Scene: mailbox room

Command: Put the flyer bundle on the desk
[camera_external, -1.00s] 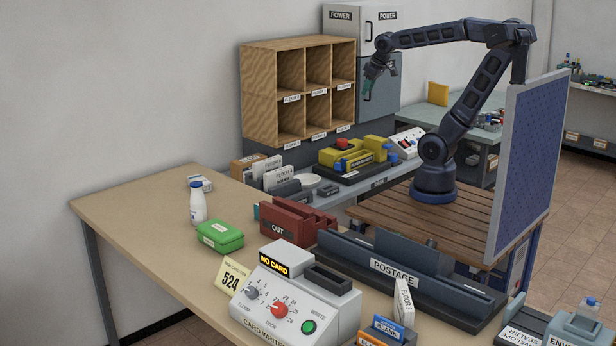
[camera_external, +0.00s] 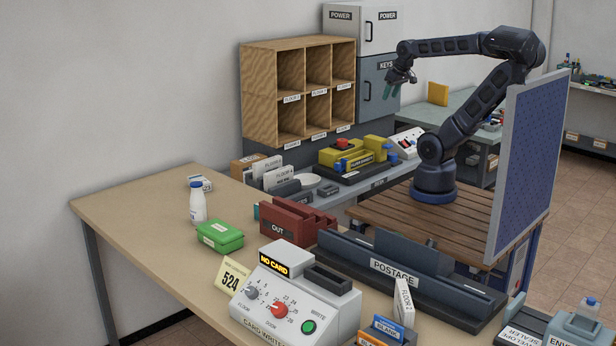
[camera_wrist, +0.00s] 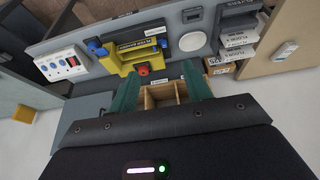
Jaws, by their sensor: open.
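The desk (camera_external: 135,212) is the long tan table on the left; part of it also shows at the upper right of the wrist view (camera_wrist: 262,40). I cannot pick out the flyer bundle with certainty in either view. My gripper (camera_external: 388,92) is in the air in front of the grey cabinet, right of the wooden pigeonholes (camera_external: 272,85), fingers pointing down. In the wrist view its two green fingers (camera_wrist: 160,82) stand apart, with nothing held between them.
A yellow machine (camera_external: 350,158) and floor-labelled cards (camera_external: 277,175) stand on the grey bench. The desk holds a bottle (camera_external: 197,201), green box (camera_external: 219,236), red OUT tray (camera_external: 295,220) and card writer (camera_external: 295,295). The desk's left part is mostly clear. A blue panel (camera_external: 530,165) stands at right.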

